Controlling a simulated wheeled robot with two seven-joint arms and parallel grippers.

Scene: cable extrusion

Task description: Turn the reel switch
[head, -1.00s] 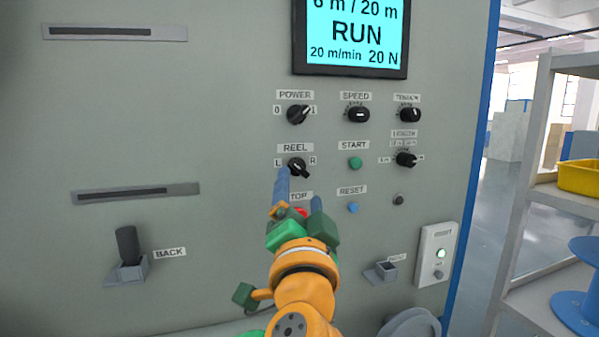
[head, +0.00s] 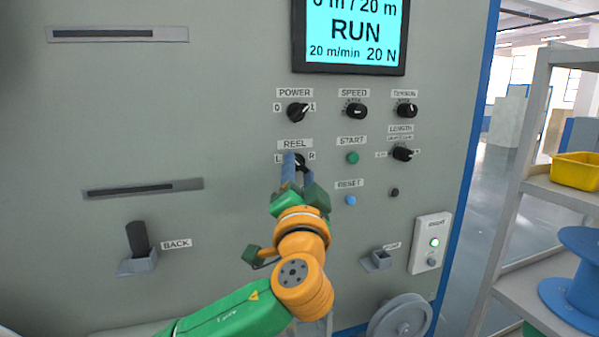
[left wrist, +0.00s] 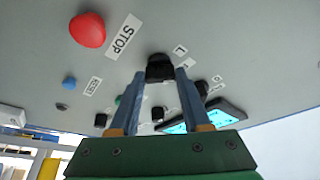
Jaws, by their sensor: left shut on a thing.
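The reel switch (head: 300,160) is a black rotary knob under the REEL label, between the L and R marks on the grey panel. My left gripper (head: 297,168) reaches up to it from below, and its blue fingers partly cover it in the head view. In the left wrist view the reel switch (left wrist: 159,68) sits between the two finger tips of the left gripper (left wrist: 160,77), which is shut on it. The knob's exact pointing direction is hidden by the fingers. My right gripper does not show.
The power knob (head: 298,112) is just above, and the green START button (head: 353,158) and blue RESET button (head: 350,200) are to the right. The red STOP button (left wrist: 87,30) is close by in the wrist view. The screen (head: 353,38) reads RUN.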

